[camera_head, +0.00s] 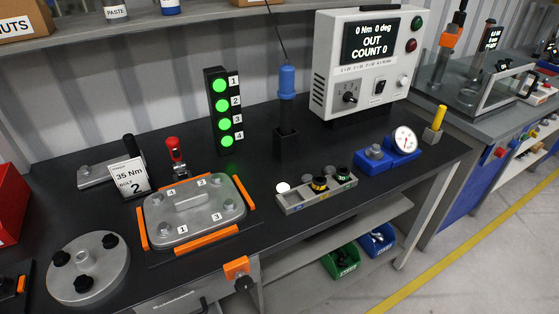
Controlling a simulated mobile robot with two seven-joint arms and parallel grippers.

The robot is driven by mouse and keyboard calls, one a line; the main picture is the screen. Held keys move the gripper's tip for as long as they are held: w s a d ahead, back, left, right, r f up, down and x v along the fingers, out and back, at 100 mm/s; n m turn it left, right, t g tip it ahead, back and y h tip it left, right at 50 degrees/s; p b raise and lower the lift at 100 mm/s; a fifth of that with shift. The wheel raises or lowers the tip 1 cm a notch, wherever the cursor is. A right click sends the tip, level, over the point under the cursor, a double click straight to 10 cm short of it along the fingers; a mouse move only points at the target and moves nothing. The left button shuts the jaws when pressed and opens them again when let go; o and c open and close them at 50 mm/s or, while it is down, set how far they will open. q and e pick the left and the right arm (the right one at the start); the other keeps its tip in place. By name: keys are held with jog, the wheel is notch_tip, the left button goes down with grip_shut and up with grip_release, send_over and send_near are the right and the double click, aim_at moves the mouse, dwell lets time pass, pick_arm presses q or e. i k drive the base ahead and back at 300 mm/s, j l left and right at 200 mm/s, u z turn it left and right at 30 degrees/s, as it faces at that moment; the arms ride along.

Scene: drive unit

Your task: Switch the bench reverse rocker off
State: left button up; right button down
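The white controller box (331,94) stands at the back right of the bench. Its screen reads "0 Nm 0 deg OUT COUNT 0". A small black rocker switch (379,87) sits on its lower front, between a rotary knob (349,97) and a pale round button (403,81). The rocker is too small to tell which side is pressed, and its label cannot be read. Neither of my grippers is in view.
A blue hanging tool (287,82) on a cord is left of the box, above a black holder (286,143). A light tower (219,109) shows green lamps. A blue gauge block (390,155) and a parts tray (316,194) stand in front. Dark bench surface between them is clear.

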aim_at(380, 87)
jog(key=i+l+u, duration=0.25)
jog(key=l, duration=0.55)
jog(key=i+l+u, duration=0.25)
jog(key=l, duration=0.6)
jog(key=i+l+u, duration=0.1)
jog(key=l+u, duration=0.15)
jog(key=l, duration=0.6)
jog(key=l+u, duration=0.25)
jog(key=l, duration=0.65)
